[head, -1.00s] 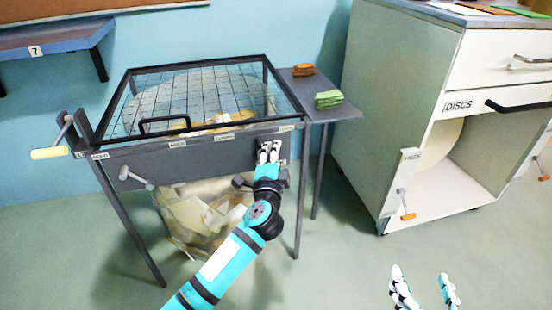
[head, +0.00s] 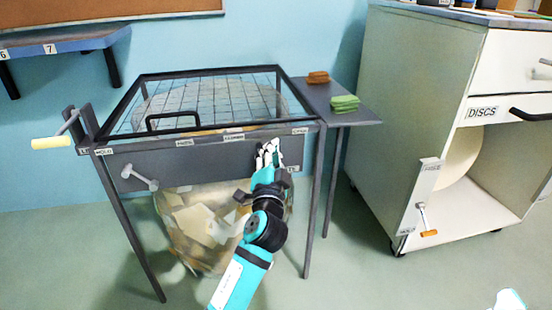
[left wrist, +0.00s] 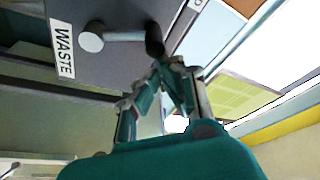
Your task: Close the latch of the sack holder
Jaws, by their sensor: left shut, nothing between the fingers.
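The sack holder (head: 200,160) is a grey metal stand with a mesh lid (head: 205,100), and a filled clear sack (head: 200,215) hangs under it. A grey lever (head: 139,177) sits at the left of its front panel. My left gripper (head: 268,152) is at the panel's right part, shut and empty. In the left wrist view, a grey lever with a dark end (left wrist: 120,37) is beside the WASTE label (left wrist: 62,48). The gripper's fingertips (left wrist: 167,70) are close to the dark end; contact is unclear. My right gripper (head: 508,300) barely shows at the bottom right.
A side shelf (head: 355,112) with green (head: 344,102) and brown (head: 318,77) stacks adjoins the holder. A crank with a cream handle (head: 52,142) sticks out left. A white cabinet (head: 415,130) stands right. The floor between is clear.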

